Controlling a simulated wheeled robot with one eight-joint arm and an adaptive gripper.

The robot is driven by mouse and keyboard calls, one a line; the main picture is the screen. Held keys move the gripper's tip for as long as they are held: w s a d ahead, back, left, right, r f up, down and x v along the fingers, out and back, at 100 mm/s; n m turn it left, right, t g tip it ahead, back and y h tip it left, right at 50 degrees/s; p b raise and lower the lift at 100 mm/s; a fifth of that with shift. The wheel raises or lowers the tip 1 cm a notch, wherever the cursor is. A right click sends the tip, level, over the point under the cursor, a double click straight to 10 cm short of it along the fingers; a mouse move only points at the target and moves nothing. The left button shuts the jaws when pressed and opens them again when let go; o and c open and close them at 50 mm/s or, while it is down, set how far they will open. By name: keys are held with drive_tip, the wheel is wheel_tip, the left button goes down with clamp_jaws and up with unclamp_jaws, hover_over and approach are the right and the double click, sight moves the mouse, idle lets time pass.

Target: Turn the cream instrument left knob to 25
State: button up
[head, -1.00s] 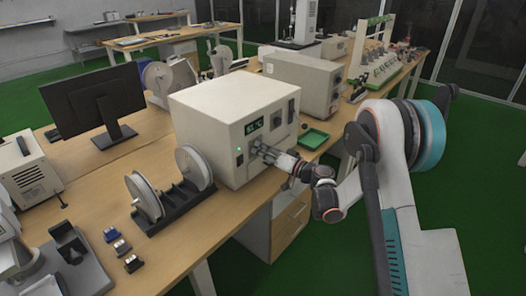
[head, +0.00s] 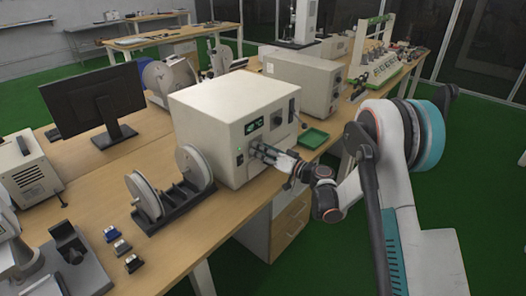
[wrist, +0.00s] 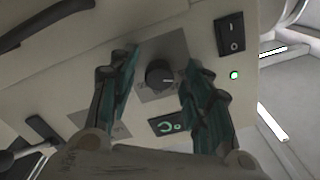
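The cream instrument (head: 215,120) stands on the bench with its front panel facing my arm. In the wrist view its dark round left knob (wrist: 160,74) sits on a grey square plate, with a pale mark toward its right side. My gripper (wrist: 163,60) is open, with one teal-padded finger on each side of the knob and visible gaps between. In the head view my gripper (head: 260,152) is at the lower front panel and hides the knob. The small display (wrist: 167,125) is lit green, but its reading is not legible.
A black power switch (wrist: 230,35) and a green light (wrist: 234,76) are beside the knob. A green tray (head: 313,139) lies right of the instrument. A reel stand (head: 172,206) stands close on its left. Another cream box (head: 303,82) is behind.

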drive_tip(key=v, duration=1.2)
idle(0.4)
drive_tip(key=s+d+r+m+g+h, duration=0.1)
drive_tip(key=s+d+r+g+h, duration=0.15)
drive_tip(key=s+r+h, duration=0.65)
drive_tip(key=s+d+r+m+h, duration=0.1)
drive_tip(key=s+d, duration=0.2)
drive_tip(key=s, duration=0.6)
drive_tip(key=s+d+r+m+g+h, duration=0.1)
drive_tip(key=s+d, duration=0.3)
drive_tip(key=s, duration=0.5)
drive_tip(key=s+d+r+h, duration=0.1)
drive_tip(key=s+d+h, duration=0.2)
drive_tip(key=s, duration=0.6)
drive_tip(key=shift+s+d+m, duration=0.3)
drive_tip(key=shift+d+m, duration=0.1)
drive_tip(key=shift+d, duration=0.35)
